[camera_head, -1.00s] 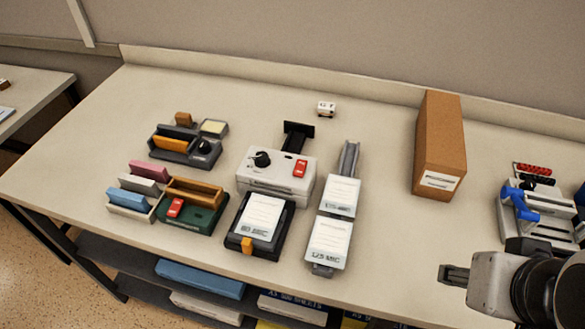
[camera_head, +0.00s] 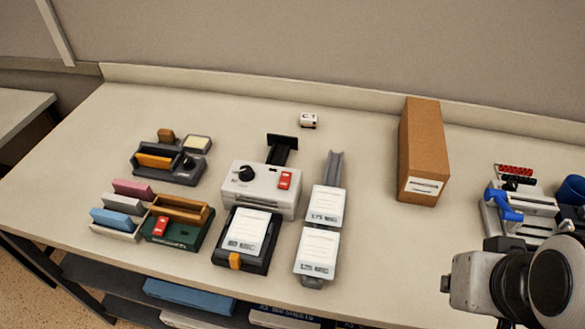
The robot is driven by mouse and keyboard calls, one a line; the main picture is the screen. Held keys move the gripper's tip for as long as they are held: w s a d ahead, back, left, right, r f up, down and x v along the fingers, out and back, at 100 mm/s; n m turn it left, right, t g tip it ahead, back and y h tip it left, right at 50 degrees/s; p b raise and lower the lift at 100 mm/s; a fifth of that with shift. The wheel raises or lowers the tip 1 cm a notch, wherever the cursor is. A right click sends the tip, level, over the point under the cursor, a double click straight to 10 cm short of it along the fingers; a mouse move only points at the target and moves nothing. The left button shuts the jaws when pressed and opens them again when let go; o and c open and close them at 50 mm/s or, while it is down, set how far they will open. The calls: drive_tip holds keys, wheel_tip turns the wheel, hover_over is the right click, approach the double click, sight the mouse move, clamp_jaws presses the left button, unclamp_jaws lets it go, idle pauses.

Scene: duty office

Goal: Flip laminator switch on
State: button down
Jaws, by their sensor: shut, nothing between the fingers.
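The laminator (camera_head: 262,205) is a pale grey box in the middle of the desk, with a black knob (camera_head: 244,174) and a red rocker switch (camera_head: 285,180) on its top. The switch's on or off position is too small to tell. My gripper (camera_head: 445,283) is at the lower right, shut and empty, pointing left. It is well apart from the laminator, to its right and nearer the front edge.
A labelled tray (camera_head: 264,256) stands in front of the laminator, and a rack with labelled packs (camera_head: 317,250) to its right. A green unit (camera_head: 184,232) with another red switch is at left. A brown box (camera_head: 420,150) stands at right. Desk between rack and gripper is clear.

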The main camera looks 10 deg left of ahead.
drive_tip(key=w+d+r+n+t+h, duration=0.1)
drive_tip(key=w+d+n+h, duration=0.15)
drive_tip(key=w, duration=0.65)
drive_tip(key=w+d+r+n+t+h, duration=0.1)
drive_tip(key=w+d+r, duration=0.15)
drive_tip(key=w, duration=0.65)
drive_tip(key=w+a+r+n+t+y, duration=0.1)
drive_tip(key=w+a+r+n+t, duration=0.1)
drive_tip(key=w, duration=0.5)
drive_tip(key=w+a+r+n+t+y, duration=0.2)
drive_tip(key=w+a+n, duration=0.1)
drive_tip(key=w, duration=0.4)
drive_tip(key=w+a+n+g+y, duration=0.1)
drive_tip(key=w+a+n+y, duration=0.2)
drive_tip(key=a, duration=0.5)
drive_tip(key=w+a+n+y, duration=0.2)
drive_tip(key=a+n+y, duration=0.2)
drive_tip(key=a, duration=0.3)
drive_tip(key=s+a+f+n+g+y, duration=0.1)
drive_tip(key=s+a+f+g, duration=0.1)
drive_tip(key=s, duration=0.5)
drive_tip(key=s+a+f+n+g+y, duration=0.1)
drive_tip(key=s+a+f+n+g, duration=0.1)
drive_tip(key=s+a+g, duration=0.2)
drive_tip(key=s+g, duration=0.2)
drive_tip(key=shift+s+a+f, duration=0.3)
drive_tip(key=shift+s+a, duration=0.1)
drive_tip(key=shift+y, duration=0.25)
